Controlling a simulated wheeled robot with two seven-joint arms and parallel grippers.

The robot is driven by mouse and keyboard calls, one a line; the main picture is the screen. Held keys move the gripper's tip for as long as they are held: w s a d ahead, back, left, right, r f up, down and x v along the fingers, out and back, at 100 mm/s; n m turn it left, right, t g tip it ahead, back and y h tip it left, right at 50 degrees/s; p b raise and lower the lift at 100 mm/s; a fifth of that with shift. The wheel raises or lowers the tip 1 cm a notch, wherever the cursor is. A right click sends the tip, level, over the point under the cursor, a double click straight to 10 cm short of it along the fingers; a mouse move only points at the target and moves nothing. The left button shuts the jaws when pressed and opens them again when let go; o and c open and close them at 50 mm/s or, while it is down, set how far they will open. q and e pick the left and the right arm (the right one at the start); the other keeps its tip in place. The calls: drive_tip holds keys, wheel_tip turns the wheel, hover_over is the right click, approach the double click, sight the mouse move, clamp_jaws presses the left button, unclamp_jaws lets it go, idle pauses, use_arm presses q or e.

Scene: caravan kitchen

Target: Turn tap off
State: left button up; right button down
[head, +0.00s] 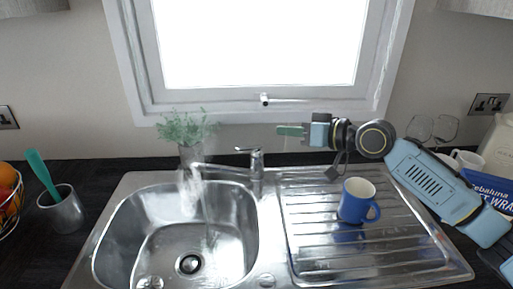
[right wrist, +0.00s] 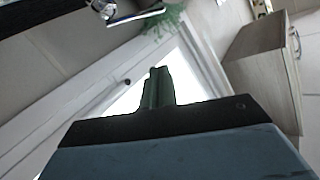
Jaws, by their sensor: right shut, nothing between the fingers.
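The chrome tap (head: 256,168) stands behind the sink bowl, its spout reaching left over the bowl and its lever on top pointing left. Water (head: 206,205) runs from the spout into the steel sink (head: 240,262). My right gripper (head: 280,131) is shut and empty, to the right of the tap lever and above it, apart from it. Its green fingers (right wrist: 157,85) show closed together in the right wrist view, with the tap (right wrist: 105,8) at the top left. My left gripper is not in view.
A blue mug (head: 355,200) stands on the drainer to the right. A plant (head: 187,135) stands behind the spout. A metal cup (head: 62,212) with a teal utensil and a fruit basket are on the left. The window (head: 260,45) is behind the tap.

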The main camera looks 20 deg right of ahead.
hover_over(249, 147)
drive_tip(key=s+d, duration=0.1)
drive_tip(key=s, duration=0.1)
drive_tip(key=f, duration=0.2)
drive_tip(key=shift+s+a+f+p, duration=0.1)
drive_tip(key=shift+a+f+p, duration=0.1)
drive_tip(key=shift+f, duration=0.45)
drive_tip(key=shift+s+a+f+p, duration=0.1)
drive_tip(key=shift+a+f, duration=0.15)
drive_tip(key=shift+f, duration=0.4)
drive_tip(key=shift+s+a+f+p, duration=0.1)
drive_tip(key=shift+a+f, duration=0.1)
drive_tip(key=shift+f, duration=0.45)
